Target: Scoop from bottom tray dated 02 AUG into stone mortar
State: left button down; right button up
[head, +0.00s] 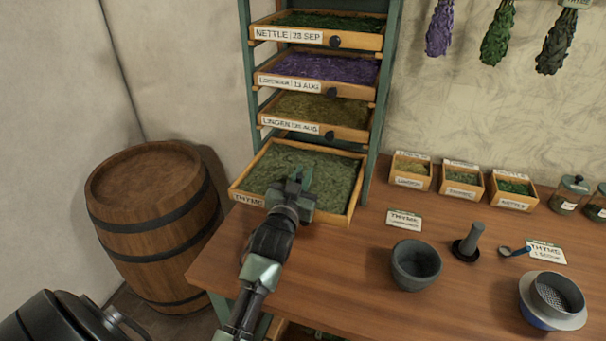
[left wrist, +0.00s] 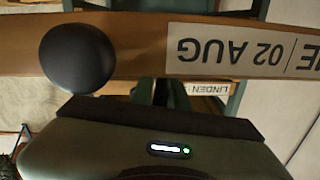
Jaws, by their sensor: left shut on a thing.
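The bottom tray (head: 240,187) holds green dried herb and sticks out from the rack further than the trays above. Its label reads THYME in the head view; in the left wrist view, upside down, the tray front (left wrist: 130,35) shows 02 AUG and a dark round knob (left wrist: 77,57). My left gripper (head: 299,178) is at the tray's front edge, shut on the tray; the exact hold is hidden. The stone mortar (head: 416,266) stands upright on the table, to the right, its inside dark. My right gripper is out of view.
Higher trays hold linden (head: 290,126), lavender and nettle. A barrel (head: 150,225) stands left. Bare tabletop lies left of the mortar.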

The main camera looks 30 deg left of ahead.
pick_arm(q)
jog(key=shift+a, duration=0.2)
jog(key=shift+s+a+p, duration=0.15)
jog(key=shift+a+p, duration=0.05)
jog(key=shift+a, duration=0.35)
jog(key=shift+s+a+p, duration=0.15)
jog(key=shift+a, duration=0.35)
notch_tip(320, 180, up, 6)
jog(key=p, duration=0.5)
jog(key=shift+p, duration=0.35)
jog(key=shift+d+f, duration=0.1)
